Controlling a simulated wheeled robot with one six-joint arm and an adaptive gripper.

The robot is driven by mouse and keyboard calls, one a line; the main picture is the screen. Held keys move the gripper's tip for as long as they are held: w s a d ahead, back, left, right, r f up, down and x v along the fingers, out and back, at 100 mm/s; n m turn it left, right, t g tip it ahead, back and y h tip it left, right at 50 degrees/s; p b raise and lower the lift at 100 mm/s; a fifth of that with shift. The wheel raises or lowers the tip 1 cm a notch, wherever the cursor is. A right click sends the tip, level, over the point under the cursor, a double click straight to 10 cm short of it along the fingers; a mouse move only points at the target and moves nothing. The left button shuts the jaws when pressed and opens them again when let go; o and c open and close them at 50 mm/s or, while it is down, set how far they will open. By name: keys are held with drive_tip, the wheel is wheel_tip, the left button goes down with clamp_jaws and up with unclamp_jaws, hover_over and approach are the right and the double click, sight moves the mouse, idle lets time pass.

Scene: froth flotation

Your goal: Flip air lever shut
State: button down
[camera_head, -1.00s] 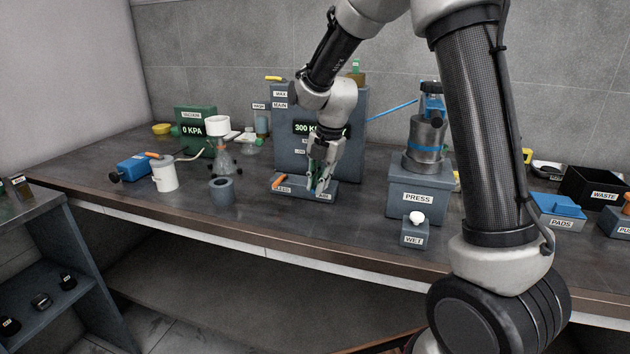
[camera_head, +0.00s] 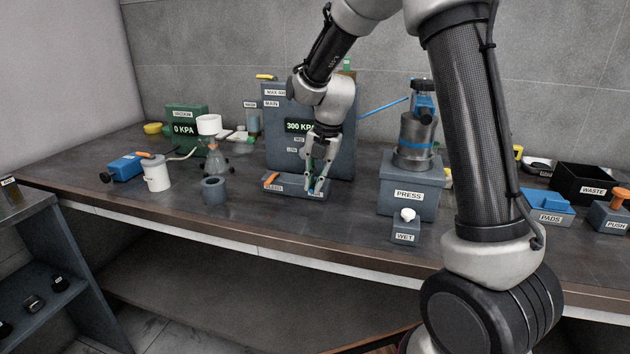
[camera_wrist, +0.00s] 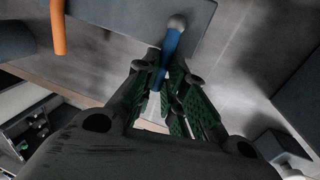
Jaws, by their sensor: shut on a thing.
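The blue lever (camera_wrist: 170,45) has a grey round knob at its end and stands by the low grey base (camera_wrist: 120,14) in the wrist view. My gripper (camera_wrist: 160,85) is shut on the blue lever between its green-padded fingers. In the head view my gripper (camera_head: 318,185) is at the right end of the low base in front of the gauge panel, and its fingers hide most of the lever. An orange lever (camera_head: 271,179) stands at the base's left end and also shows in the wrist view (camera_wrist: 58,28).
The grey panel (camera_head: 280,160) behind my gripper reads 300 KPA. A grey cup (camera_head: 214,192) and white beaker (camera_head: 157,174) stand to the left. The press (camera_head: 410,195) and WET box (camera_head: 405,233) stand to the right. The bench front before the base is clear.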

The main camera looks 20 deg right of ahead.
drive_tip(key=c, duration=1.5)
unclamp_jaws()
drive_tip(key=r, duration=0.4)
drive_tip(key=s+d+r, duration=0.1)
drive_tip(key=r, duration=0.3)
drive_tip(key=d+r, duration=0.1)
drive_tip(key=r, duration=0.2)
drive_tip(key=shift+s+r, duration=0.15)
drive_tip(key=shift+r, duration=0.25)
